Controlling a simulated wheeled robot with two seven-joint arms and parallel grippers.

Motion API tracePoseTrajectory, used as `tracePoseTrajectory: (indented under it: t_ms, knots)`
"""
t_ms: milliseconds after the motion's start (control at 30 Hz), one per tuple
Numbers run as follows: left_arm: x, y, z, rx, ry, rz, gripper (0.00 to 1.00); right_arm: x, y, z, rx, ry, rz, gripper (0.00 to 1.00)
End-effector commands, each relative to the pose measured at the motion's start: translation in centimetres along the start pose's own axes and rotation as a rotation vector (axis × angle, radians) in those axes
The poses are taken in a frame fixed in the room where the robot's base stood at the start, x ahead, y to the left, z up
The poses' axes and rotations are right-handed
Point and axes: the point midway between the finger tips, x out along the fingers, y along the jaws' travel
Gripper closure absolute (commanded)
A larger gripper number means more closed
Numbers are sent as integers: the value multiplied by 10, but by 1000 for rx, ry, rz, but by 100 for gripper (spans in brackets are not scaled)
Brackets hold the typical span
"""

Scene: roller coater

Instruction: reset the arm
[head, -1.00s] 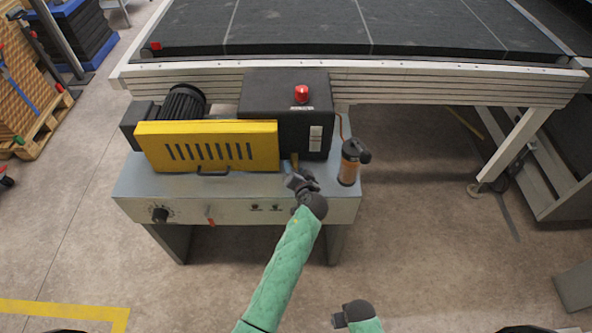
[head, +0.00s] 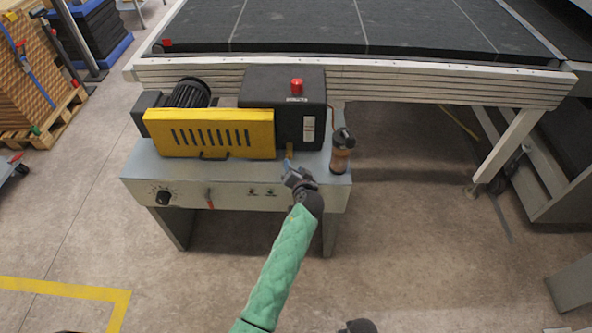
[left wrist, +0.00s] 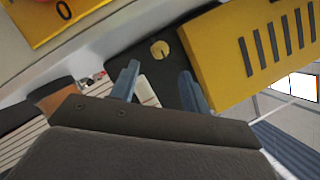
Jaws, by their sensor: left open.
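My left arm, in a green sleeve, reaches up from the bottom of the head view. Its gripper (head: 293,172) is at the front edge of the grey machine table (head: 235,184), in front of the black box. In the left wrist view the two blue-grey fingers (left wrist: 160,84) stand apart with nothing held between them. Beyond them are the black box and the yellow slotted guard (left wrist: 262,50). Of my right arm only a dark piece shows at the bottom edge of the head view; its fingers are not visible.
The black box (head: 311,124) with a red button (head: 297,86) stands close behind the left gripper. A brown bottle with a black top (head: 341,152) stands just right of it. A long conveyor (head: 380,68) runs behind.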

Motion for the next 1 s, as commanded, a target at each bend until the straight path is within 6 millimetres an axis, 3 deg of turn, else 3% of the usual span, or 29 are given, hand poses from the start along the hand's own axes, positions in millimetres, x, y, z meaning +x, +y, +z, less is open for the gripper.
tracePoseTrajectory:
  t_ms: [233, 433, 533, 667, 767, 1000]
  knots:
    - [0, 0, 0, 0, 0, 0, 53, -3, -7, -13, 5, 15, -8, 38]
    - [-1, 0, 2, -2, -3, 1, 53, -2, -4, -4, 2, 5, -4, 38]
    - [-6, -6, 15, -20, -33, 5, 53, -1, -1, 2, -1, -3, -1, 38]
    - [-25, -27, 57, -81, -134, 26, 53, 0, 4, 11, -5, -12, 5, 38]
    - [-52, -48, 101, -143, -243, 60, 53, 0, 6, 13, -6, -15, 7, 38]
    - [-137, -96, 189, -271, -492, 196, 53, -1, 2, 5, -2, -6, 2, 38]
